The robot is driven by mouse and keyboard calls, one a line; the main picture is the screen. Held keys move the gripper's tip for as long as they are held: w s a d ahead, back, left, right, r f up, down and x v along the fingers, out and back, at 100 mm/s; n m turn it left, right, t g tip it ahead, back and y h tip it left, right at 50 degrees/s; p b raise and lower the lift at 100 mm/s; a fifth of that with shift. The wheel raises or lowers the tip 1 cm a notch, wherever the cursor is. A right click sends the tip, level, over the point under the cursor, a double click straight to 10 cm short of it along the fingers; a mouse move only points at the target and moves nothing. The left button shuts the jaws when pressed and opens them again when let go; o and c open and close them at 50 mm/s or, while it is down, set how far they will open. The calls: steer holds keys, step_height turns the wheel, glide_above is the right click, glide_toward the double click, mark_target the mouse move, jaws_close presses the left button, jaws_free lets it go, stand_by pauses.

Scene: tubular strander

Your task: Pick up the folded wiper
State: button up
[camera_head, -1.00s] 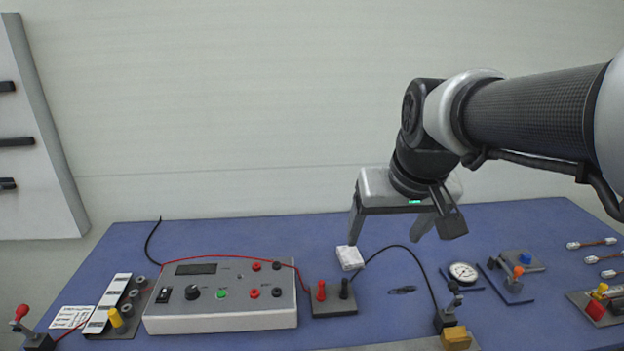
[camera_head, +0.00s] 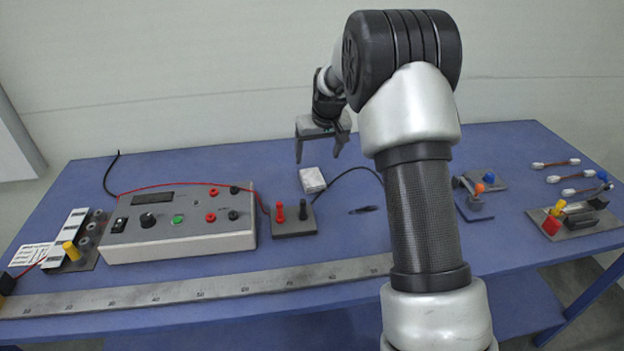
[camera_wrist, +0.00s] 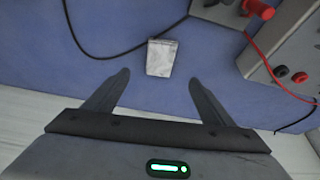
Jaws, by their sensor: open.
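The folded wiper (camera_head: 312,180) is a small white, block-like pad lying on the blue bench top, behind the black and red terminal block. It also shows in the wrist view (camera_wrist: 161,58), just beyond the fingertips and roughly centred between them. My gripper (camera_head: 319,162) is above the bench near the wiper, with its fingers pointing down. In the wrist view my gripper (camera_wrist: 160,78) has its two fingers wide apart with nothing between them. The fingers and the wiper appear apart.
The terminal block (camera_head: 293,219) stands just in front of the wiper, and the grey instrument box (camera_head: 180,222) is to the left. A black cable (camera_head: 345,174) runs beside the wiper. A steel ruler (camera_head: 200,287) lies along the front edge. Small fixtures (camera_head: 478,190) stand at right.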

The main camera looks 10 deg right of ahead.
mark_target(313, 177)
steer(key=x, duration=1.2)
steer(key=shift+w+f+p, duration=0.15)
steer(key=shift+w+p, duration=0.1)
steer(key=shift+p, duration=0.15)
steer(key=shift+f, duration=0.1)
steer(key=shift+c, duration=0.3)
steer(key=c, duration=1.1)
